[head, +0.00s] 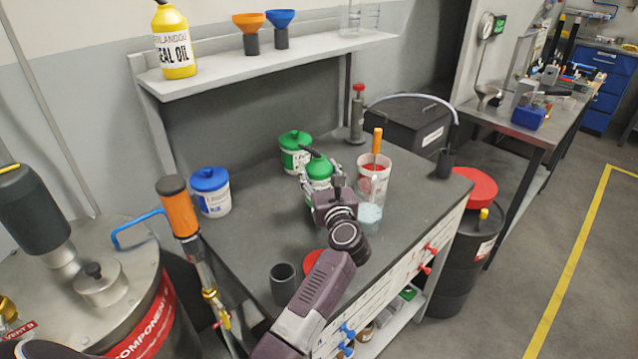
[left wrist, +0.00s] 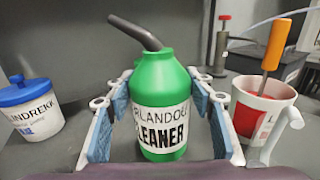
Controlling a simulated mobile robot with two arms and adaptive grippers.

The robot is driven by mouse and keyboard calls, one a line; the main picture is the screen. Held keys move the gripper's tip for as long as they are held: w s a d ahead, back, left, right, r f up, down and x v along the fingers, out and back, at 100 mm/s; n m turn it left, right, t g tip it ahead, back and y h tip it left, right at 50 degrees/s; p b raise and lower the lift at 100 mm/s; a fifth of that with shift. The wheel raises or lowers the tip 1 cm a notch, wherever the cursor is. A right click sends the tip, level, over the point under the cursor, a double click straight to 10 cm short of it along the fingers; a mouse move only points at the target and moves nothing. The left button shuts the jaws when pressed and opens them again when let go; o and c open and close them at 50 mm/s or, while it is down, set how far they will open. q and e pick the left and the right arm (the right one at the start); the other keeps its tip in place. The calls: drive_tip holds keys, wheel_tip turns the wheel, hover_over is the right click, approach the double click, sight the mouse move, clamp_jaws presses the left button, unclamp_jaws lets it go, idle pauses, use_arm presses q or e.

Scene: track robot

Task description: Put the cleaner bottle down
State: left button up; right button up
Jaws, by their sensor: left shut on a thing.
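The cleaner bottle (head: 317,170) is green with a white label and a dark bent spout. In the left wrist view the bottle (left wrist: 160,95) stands upright between the two blue-padded fingers, with its label facing the camera. My left gripper (head: 320,188) is shut on it, over the grey workbench (head: 250,235). I cannot tell whether its base touches the bench top. The gripper also shows in the left wrist view (left wrist: 160,110). In the head view, the gripper and wrist hide much of the bottle. My right gripper is not in view.
A white-and-red mug (head: 384,175) with an orange-handled tool stands close right of the bottle. A clear container (head: 368,218) is in front of it. A green-lidded tub (head: 295,158) is behind; a blue-lidded tub (head: 211,195) is left. A dark cup (head: 283,285) stands near the front.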

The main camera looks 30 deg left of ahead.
sight(319, 183)
use_arm(q)
wheel_tip(319, 183, down, 4)
drive_tip(key=shift+r, duration=0.25)
drive_tip(key=shift+f, duration=0.1)
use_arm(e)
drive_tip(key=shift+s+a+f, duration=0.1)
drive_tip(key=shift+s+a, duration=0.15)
use_arm(q)
drive_tip(key=o, duration=1.1)
drive_tip(key=shift+f+b, duration=0.2)
drive_tip(key=shift+b, duration=0.1)
drive_tip(key=shift+o, duration=1)
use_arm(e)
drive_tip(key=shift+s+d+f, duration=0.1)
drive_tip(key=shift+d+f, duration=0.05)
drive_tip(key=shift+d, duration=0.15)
use_arm(q)
drive_tip(key=shift+r, duration=0.1)
